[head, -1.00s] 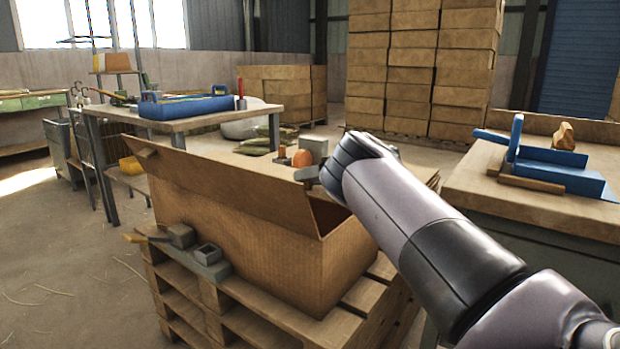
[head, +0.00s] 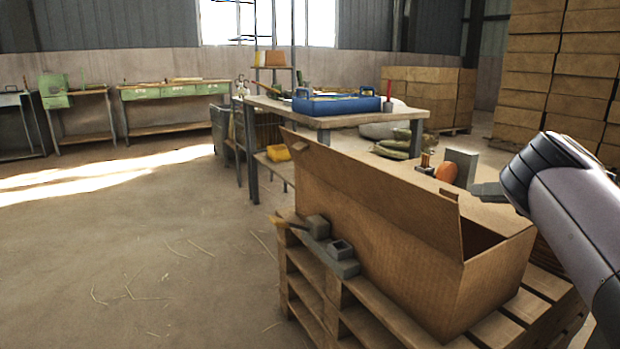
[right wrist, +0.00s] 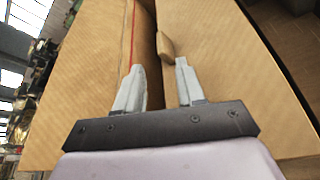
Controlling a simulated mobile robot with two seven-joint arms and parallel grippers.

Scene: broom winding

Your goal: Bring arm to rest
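My right arm enters at the right edge of the head view. Its gripper (head: 487,190) is over the right end of an open cardboard box (head: 390,240). In the right wrist view my right gripper (right wrist: 158,80) has its two pale fingers apart, with nothing between them. Cardboard surfaces (right wrist: 90,95) lie beyond the fingers, with a dark gap and a red line. My left gripper is not in view.
The box stands on stacked wooden pallets (head: 365,320) with grey metal blocks (head: 335,258). A table with a blue tray (head: 336,103) stands behind. Stacked cartons (head: 560,75) are at the back right. The floor (head: 140,250) at left is open.

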